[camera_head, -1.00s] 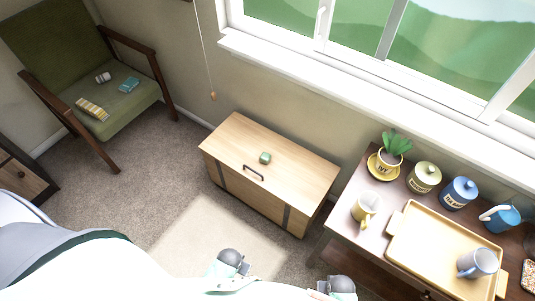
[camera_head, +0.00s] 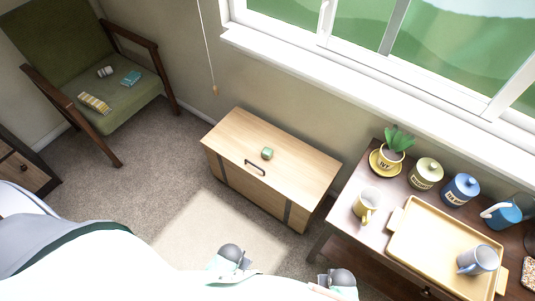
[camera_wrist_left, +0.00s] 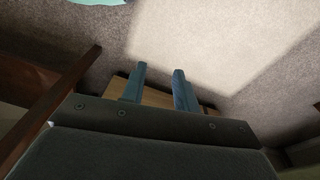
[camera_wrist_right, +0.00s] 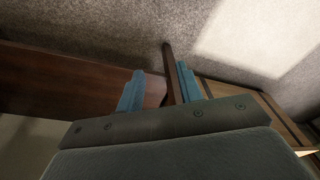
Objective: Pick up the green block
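The green block (camera_head: 267,153) is a small cube resting on the lid of a light wooden chest (camera_head: 300,171), behind the lid's dark handle (camera_head: 255,167). My left gripper (camera_wrist_left: 159,72) is open in its wrist view, with two blue fingers apart and nothing between them. Part of the chest shows behind those fingers. My right gripper (camera_wrist_right: 160,72) is also open and holds nothing, with a dark wooden table leg (camera_wrist_right: 172,70) in the background between its fingers. The block is not visible in either wrist view. In the head view, both grippers are well short of the block.
A side table on the right holds a yellow tray (camera_head: 400,262), mugs, canisters and a potted plant (camera_head: 397,143). A green armchair (camera_head: 125,104) with small items stands at the left. A window sill (camera_head: 330,77) runs behind. Carpet in front of the chest is clear.

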